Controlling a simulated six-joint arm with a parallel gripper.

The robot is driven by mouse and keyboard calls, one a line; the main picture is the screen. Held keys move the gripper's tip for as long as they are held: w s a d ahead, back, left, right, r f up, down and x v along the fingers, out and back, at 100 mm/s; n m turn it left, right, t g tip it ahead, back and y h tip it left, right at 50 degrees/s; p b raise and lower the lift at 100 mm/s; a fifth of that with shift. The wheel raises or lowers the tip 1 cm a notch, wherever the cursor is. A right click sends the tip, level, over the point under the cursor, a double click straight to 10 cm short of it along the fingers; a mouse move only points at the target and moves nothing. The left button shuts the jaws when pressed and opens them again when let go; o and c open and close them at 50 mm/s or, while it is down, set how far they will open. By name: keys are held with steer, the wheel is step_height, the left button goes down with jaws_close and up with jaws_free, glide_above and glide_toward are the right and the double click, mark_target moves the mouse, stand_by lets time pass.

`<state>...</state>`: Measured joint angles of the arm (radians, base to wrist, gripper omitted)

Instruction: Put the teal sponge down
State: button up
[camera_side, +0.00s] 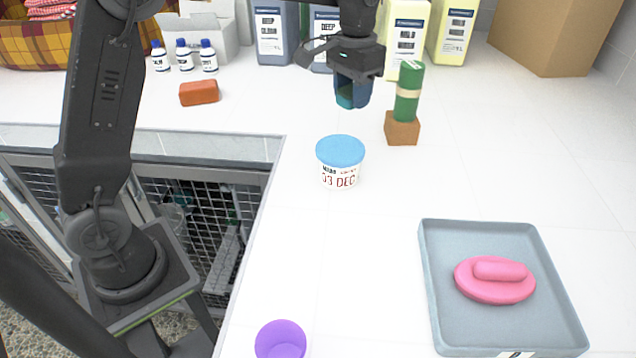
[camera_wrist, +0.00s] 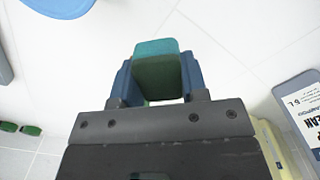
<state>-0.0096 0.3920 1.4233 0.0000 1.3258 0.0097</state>
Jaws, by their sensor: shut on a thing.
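The teal sponge (camera_wrist: 157,50) is clamped between the two blue fingers of my gripper (camera_wrist: 158,82) in the wrist view. In the side view my gripper (camera_side: 353,95) points down with the teal sponge (camera_side: 346,102) mostly hidden between its fingers. The sponge appears held above the white counter, behind the tub with the blue lid. How high it is above the counter I cannot tell.
A blue-lidded tub (camera_side: 340,162), a green roll on a brown block (camera_side: 402,131), and a red-brown block (camera_side: 198,92) stand nearby. Bottles (camera_side: 404,38) line the back. A grey tray (camera_side: 437,300) holds a pink brush (camera_side: 494,281). The counter's middle right is clear.

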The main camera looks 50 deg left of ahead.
steer(key=s+d+r, duration=0.1)
steer(key=s, duration=0.1)
steer(key=s+d+r+n, duration=0.1)
steer(key=s+d, duration=0.1)
steer(key=s, duration=0.1)
steer(key=s+d+r+n, duration=0.1)
steer(key=s+d, duration=0.1)
steer(key=shift+s+d+r, duration=0.1)
steer(key=shift+s+r, duration=0.2)
steer(key=shift+r, duration=0.1)
steer(key=shift+s+d+n, duration=0.5)
steer(key=shift+s, duration=0.1)
